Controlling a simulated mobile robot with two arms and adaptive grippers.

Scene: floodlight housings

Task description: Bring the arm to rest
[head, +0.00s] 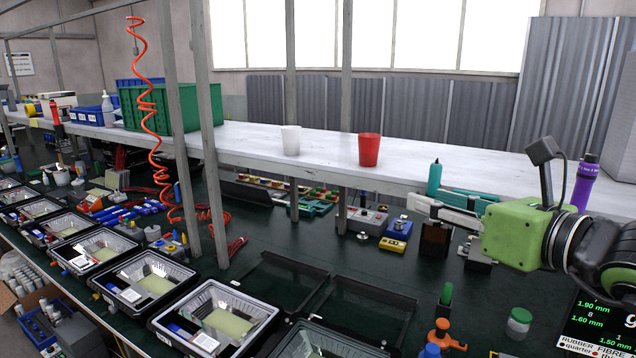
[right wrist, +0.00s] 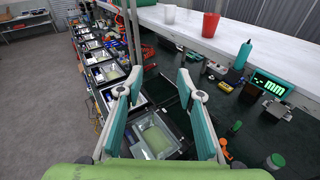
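My right gripper (head: 440,203) reaches in from the right in the head view, with a green body and teal-lined fingers pointing left. It is raised above the dark bench, in front of the shelf edge. In the right wrist view the fingers of this gripper (right wrist: 161,88) stand wide apart with nothing held between them. Floodlight housings (right wrist: 158,132) show on the bench beyond and below the fingers. My left gripper is in neither view.
A white shelf (head: 330,153) carries a red cup (head: 369,150), a white cup (head: 291,140) and a green crate (head: 172,107). A teal bottle (head: 435,178) stands close behind the fingers. Grey posts (head: 205,130) rise from the bench.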

